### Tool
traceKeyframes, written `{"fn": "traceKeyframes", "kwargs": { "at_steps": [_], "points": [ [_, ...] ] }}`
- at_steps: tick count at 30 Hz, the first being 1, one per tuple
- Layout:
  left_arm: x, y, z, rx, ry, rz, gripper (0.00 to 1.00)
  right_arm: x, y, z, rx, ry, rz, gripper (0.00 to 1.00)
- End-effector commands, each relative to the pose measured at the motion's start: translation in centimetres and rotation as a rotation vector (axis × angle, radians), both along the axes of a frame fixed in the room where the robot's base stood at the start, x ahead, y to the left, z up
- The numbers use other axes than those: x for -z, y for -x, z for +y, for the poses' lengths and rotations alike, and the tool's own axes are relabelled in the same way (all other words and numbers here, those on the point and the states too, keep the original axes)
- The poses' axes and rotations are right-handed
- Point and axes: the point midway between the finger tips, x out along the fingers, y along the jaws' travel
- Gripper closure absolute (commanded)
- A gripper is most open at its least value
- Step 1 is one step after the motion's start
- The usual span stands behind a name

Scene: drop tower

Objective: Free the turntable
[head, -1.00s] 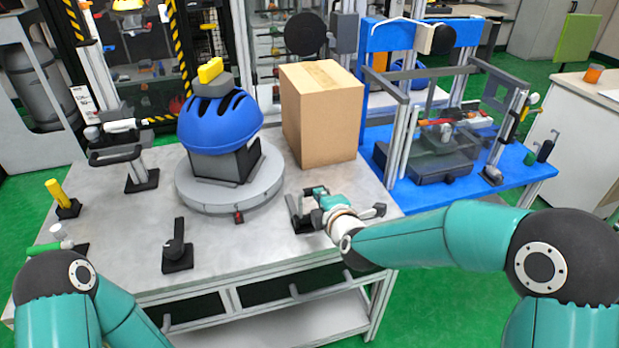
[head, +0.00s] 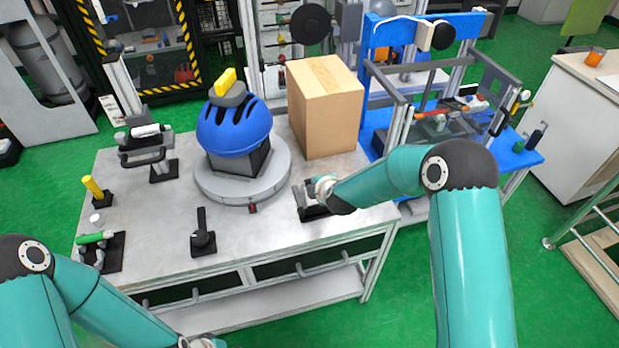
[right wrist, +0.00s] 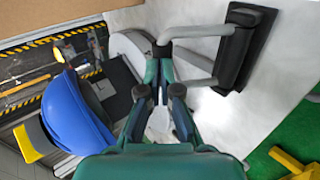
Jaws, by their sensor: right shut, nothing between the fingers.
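The turntable is a round grey disc (head: 215,184) on the table. It carries a black block (head: 240,160) wearing a blue helmet (head: 233,127) with a yellow-topped piece (head: 228,80) on it. A small dark red part (head: 252,208) sits at its front rim. My right gripper (head: 318,190) is right of the turntable, at a black-based fixture (head: 312,212), partly hidden by my arm. In the right wrist view my gripper (right wrist: 160,62) is shut and empty beside the fixture's grey handle (right wrist: 200,28); contact is unclear. My left arm leaves the bottom edge, its fingers unseen.
A cardboard box (head: 325,110) stands right behind the turntable. A black upright lever (head: 202,235) stands at the front, and a clamp-like fixture (head: 150,155) at the left. A blue bench (head: 520,160) with a framed rig is at right.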

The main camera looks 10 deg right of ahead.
Motion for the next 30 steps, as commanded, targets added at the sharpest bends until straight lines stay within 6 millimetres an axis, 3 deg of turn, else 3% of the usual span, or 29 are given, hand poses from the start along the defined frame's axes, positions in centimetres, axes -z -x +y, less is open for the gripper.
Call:
{"fn": "traceKeyframes", "kwargs": {
  "at_steps": [20,29,30],
  "points": [
    [-0.6,0.0,0.0,0.000,0.000,0.000,0.60,-0.5,-0.1,-0.5,0.007,0.002,-0.009,1.00],
    [-3.6,0.0,0.0,0.000,0.000,0.000,0.60,-3.7,2.2,-0.3,0.003,0.001,-0.005,1.00],
    [-2.6,0.0,0.0,0.000,0.000,0.000,0.60,-3.7,2.8,-0.5,0.005,0.000,-0.008,1.00]
  ]
}}
